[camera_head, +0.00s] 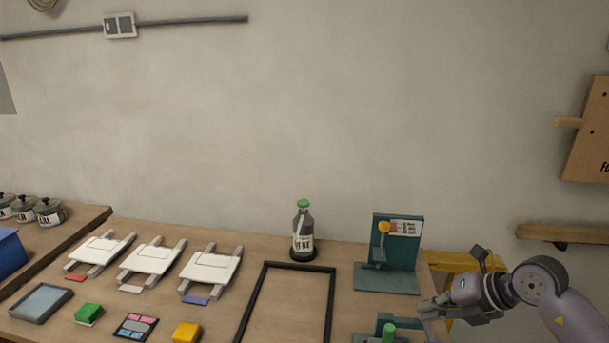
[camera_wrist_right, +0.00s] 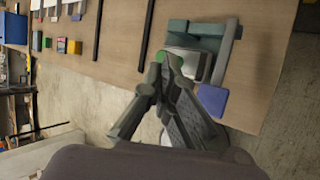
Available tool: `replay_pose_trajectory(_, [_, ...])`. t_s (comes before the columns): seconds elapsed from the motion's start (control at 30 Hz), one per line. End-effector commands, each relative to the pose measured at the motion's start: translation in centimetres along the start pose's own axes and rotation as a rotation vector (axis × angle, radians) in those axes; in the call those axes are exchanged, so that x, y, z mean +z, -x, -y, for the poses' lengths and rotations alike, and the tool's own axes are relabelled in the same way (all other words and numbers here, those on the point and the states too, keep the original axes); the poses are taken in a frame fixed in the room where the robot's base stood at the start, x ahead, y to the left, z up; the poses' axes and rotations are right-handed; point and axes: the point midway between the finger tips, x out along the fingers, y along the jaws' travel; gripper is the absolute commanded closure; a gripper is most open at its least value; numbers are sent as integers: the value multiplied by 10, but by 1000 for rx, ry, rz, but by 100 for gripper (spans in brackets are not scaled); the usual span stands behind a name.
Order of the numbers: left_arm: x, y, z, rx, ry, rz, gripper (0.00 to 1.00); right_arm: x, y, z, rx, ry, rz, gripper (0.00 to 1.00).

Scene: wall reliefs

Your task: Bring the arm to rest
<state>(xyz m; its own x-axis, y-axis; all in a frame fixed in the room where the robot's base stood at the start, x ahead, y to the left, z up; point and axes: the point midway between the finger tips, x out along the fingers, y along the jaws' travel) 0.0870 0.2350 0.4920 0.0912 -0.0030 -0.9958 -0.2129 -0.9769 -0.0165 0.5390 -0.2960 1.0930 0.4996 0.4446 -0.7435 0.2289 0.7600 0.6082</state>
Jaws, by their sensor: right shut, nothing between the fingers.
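My right arm (camera_head: 545,285) comes in from the right in the head view. Its gripper (camera_head: 428,308) is over the right end of the wooden table (camera_head: 225,330), close to a green-topped fixture (camera_head: 388,330) at the front right edge. In the right wrist view my right gripper (camera_wrist_right: 163,62) is shut, its fingertips together, with nothing held. The fingertips overlap a green spot in that picture; I cannot tell whether they touch it. My left gripper does not show in the head view.
A dark green stand (camera_head: 400,250) and a bottle with a green cap (camera_head: 303,232) stand at the table's back. A black frame (camera_head: 262,290) lies mid-table. White panels on grey rails (camera_head: 210,267) lie left. A wooden shelf (camera_head: 560,233) juts from the wall at right.

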Motion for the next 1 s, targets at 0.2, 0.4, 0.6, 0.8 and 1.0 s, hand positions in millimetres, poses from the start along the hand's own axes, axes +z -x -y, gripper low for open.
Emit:
replay_pose_trajectory(0.2, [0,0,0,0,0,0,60,-48,-13,-110,547,-76,4,100])
replay_pose_trajectory(0.4, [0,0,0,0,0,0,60,-47,27,-168,997,-361,134,100])
replay_pose_trajectory(0.6, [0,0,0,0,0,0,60,-19,59,-144,1233,-824,352,100])
replay_pose_trajectory(0.8, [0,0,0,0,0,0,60,-17,45,-57,1175,-1383,589,100])
replay_pose_trajectory(1.0, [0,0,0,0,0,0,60,-86,-2,41,799,-1919,748,100])
